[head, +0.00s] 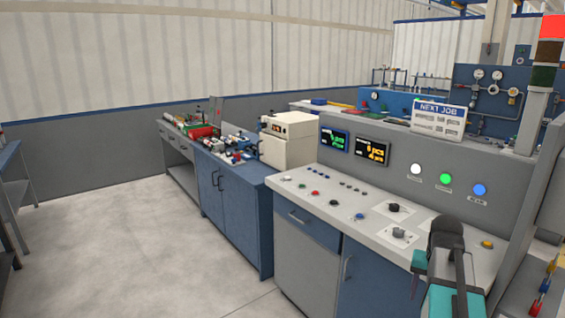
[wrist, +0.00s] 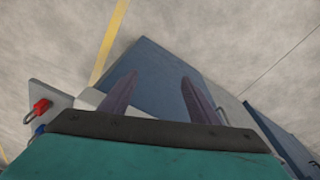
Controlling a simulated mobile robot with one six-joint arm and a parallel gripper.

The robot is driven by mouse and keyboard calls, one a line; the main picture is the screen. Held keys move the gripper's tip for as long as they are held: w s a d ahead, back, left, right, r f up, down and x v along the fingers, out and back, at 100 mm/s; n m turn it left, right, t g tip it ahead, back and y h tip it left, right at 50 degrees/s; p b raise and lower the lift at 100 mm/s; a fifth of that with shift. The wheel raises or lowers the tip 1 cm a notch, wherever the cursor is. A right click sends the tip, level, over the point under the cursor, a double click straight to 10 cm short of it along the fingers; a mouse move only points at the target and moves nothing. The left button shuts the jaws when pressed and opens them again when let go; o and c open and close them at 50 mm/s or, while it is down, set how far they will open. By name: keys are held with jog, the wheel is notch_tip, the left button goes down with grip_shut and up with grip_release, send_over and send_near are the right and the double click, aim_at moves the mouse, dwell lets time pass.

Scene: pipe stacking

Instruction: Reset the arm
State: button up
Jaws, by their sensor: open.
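My gripper (wrist: 158,77) shows in the wrist view with its two dark fingers spread apart and nothing between them. Past the fingers are a blue cabinet face and grey floor. In the head view, dark and teal links of my arm stand at the lower right, in front of the control console (head: 300,182). The fingers cannot be made out clearly in the head view.
The console has two displays, knobs and lit buttons, with a blue button (head: 479,190) at right. A beige machine (head: 288,140) stands on the blue cabinet (head: 231,205) beyond it. Floor at left is clear.

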jog(key=s+a+f+n+g+y, duration=0.1)
jog(key=s+a+f+n+g, duration=0.15)
jog(key=a+f, duration=0.9)
jog(key=s+a+f+n+g, duration=0.15)
jog(key=s+a+f, duration=0.25)
jog(key=a+f, duration=0.75)
jog(key=s+a+f+n+g, duration=0.1)
jog(key=s+a+f, duration=0.2)
jog(key=s+f, duration=0.7)
jog(key=s+a+f+n+g, duration=0.1)
jog(key=s+a+f, duration=0.3)
jog(key=s+f, duration=0.7)
notch_tip(320, 180, down, 2)
jog(key=shift+s+a+f+n+g, duration=0.15)
jog(key=shift+a+n+g, duration=0.15)
jog(key=shift+n, duration=0.1)
dwell(0.4)
